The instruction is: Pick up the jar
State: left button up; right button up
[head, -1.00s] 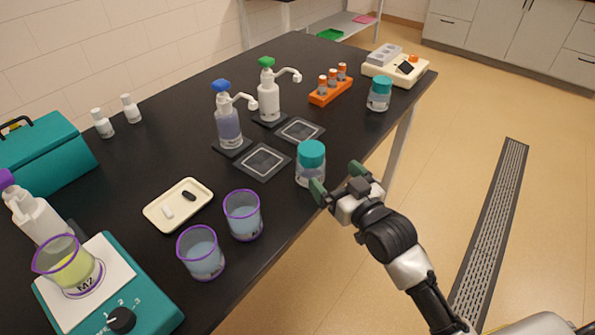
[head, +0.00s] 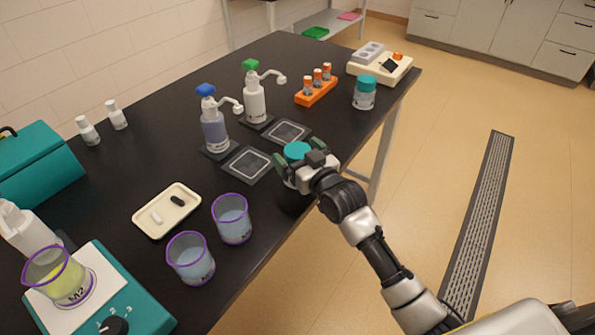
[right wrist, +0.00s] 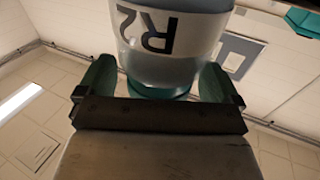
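A clear jar with a teal lid (head: 297,151) stands at the near edge of the black table. In the right wrist view the jar (right wrist: 175,50) fills the upper middle, with an upside-down "R2" label. My right gripper (head: 298,158) is at this jar, its green fingers on either side of it and spread apart. I see no clear sign of the fingers pressing on it. The gripper hides most of the jar's body in the head view. A second teal-lidded jar (head: 364,95) stands farther back near the right edge. My left gripper is out of view.
Two pump bottles, one blue-capped (head: 214,130) and one green-capped (head: 254,98), stand behind dark square pads (head: 248,166). Purple-rimmed beakers (head: 232,220) stand to the left. An orange tube rack (head: 316,92) is farther back. Open floor lies right of the table.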

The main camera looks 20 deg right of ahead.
jog(key=c, duration=1.3)
jog(key=shift+o, duration=0.2)
jog(key=shift+r, duration=0.1)
jog(key=r, duration=0.4)
jog(key=shift+d+r, duration=0.15)
jog(key=shift+d, duration=0.05)
jog(key=d+r, duration=0.2)
jog(key=d, duration=0.1)
jog(key=d+r+b, duration=0.1)
jog(key=d+r, duration=0.1)
jog(key=d, duration=0.2)
jog(key=d+r, duration=0.2)
jog(key=d, duration=0.1)
jog(key=shift+s+d+r, duration=0.1)
jog(key=shift+s+d, duration=0.2)
jog(key=shift+d, duration=0.05)
jog(key=r+p, duration=0.4)
jog(key=r, duration=0.1)
jog(key=shift+d+r+p, duration=0.15)
jog(key=shift+d+p, duration=0.15)
